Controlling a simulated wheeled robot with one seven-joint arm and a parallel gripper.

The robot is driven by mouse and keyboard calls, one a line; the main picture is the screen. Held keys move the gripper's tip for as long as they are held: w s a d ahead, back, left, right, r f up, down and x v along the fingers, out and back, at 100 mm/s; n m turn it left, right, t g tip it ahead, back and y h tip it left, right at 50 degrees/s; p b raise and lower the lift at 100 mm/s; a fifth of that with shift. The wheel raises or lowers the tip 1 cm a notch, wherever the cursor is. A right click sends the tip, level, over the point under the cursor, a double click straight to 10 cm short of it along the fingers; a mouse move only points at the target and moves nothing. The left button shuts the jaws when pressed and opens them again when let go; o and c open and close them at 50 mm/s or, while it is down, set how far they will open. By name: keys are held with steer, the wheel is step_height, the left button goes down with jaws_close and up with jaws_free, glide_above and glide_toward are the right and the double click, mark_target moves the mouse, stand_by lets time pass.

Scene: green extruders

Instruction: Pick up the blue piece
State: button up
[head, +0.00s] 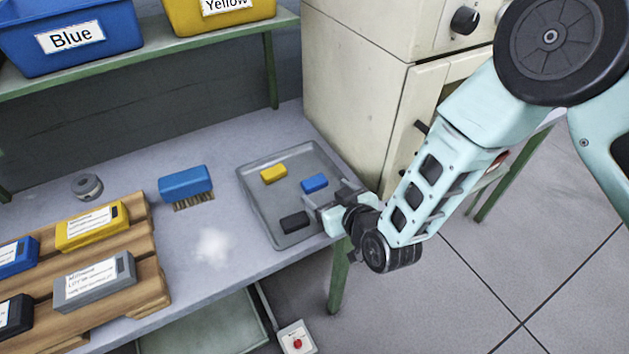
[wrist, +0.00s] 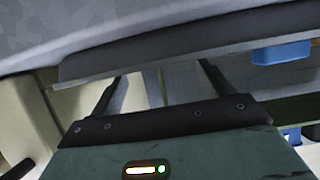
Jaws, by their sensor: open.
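The blue piece (head: 314,183) is a small block lying in the grey metal tray (head: 244,193), towards its right side. A yellow piece (head: 273,174) lies to its left and a black piece (head: 294,222) nearer the front. My gripper (head: 323,199) is at the tray's right edge, just in front of the blue piece, open and apparently empty. In the wrist view my gripper's two fingers (wrist: 160,75) stand apart, their tips close to a dark grey edge. I cannot identify the blue piece in that view.
A blue brush (head: 185,183) stands left of the tray. A wooden pallet (head: 150,285) holds several labelled blocks at the left. The blue bin (head: 105,50) and yellow bin (head: 205,25) sit on a shelf above. A cream machine (head: 350,100) stands behind the tray.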

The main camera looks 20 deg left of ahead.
mark_target(318, 185)
steer(key=shift+p+x, duration=0.55)
steer(key=shift+x, duration=1.65)
steer(key=shift+r, duration=0.1)
steer(key=c, duration=1.1)
steer(key=shift+r, duration=0.15)
